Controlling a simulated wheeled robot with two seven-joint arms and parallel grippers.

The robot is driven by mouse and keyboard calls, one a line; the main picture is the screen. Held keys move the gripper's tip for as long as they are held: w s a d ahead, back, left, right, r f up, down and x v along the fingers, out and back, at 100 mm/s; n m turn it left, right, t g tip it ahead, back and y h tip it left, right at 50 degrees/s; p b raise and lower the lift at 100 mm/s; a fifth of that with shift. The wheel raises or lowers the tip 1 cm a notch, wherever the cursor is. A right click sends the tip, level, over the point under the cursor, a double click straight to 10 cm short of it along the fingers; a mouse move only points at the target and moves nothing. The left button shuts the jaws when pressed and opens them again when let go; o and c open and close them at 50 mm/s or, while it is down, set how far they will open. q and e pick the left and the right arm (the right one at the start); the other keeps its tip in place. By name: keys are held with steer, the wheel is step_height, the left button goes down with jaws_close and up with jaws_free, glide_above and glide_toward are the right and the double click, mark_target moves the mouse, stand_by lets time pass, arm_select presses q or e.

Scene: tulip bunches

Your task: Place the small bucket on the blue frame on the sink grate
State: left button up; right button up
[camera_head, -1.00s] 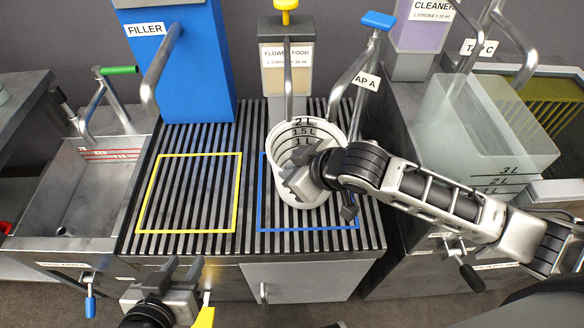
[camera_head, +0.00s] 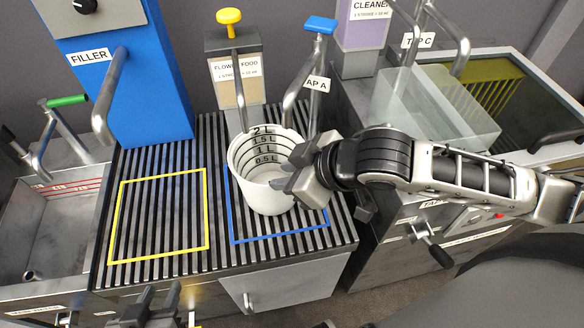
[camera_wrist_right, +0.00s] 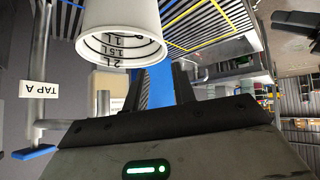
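The small white bucket (camera_head: 262,195) stands upright on the dark slatted sink grate (camera_head: 215,135), with litre marks inside its rim. Its base appears inside the blue frame (camera_head: 280,236), and it hides part of that outline. My right gripper (camera_head: 292,184) is at the bucket's right front side. In the right wrist view its fingers (camera_wrist_right: 162,85) are apart with a gap between them, and the bucket (camera_wrist_right: 122,18) is beyond them, not between them. I cannot tell whether a finger touches the bucket. My left gripper (camera_head: 156,300) is open and empty at the bottom edge.
The yellow frame (camera_head: 160,215) on the grate's left is empty. Tap A (camera_head: 305,75) and the flower food dispenser (camera_head: 232,75) stand behind the bucket. The blue filler (camera_head: 130,75) is at back left. A clear container (camera_head: 435,105) is at right.

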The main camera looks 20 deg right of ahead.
steer(key=s+f+m+t+h, duration=0.1)
steer(key=s+f+m+t, duration=0.2)
steer(key=f, duration=0.9)
steer(key=s+m, duration=0.3)
steer(key=s, duration=0.1)
steer(key=shift+d+f+h, duration=0.2)
steer(key=shift+f+h, duration=0.2)
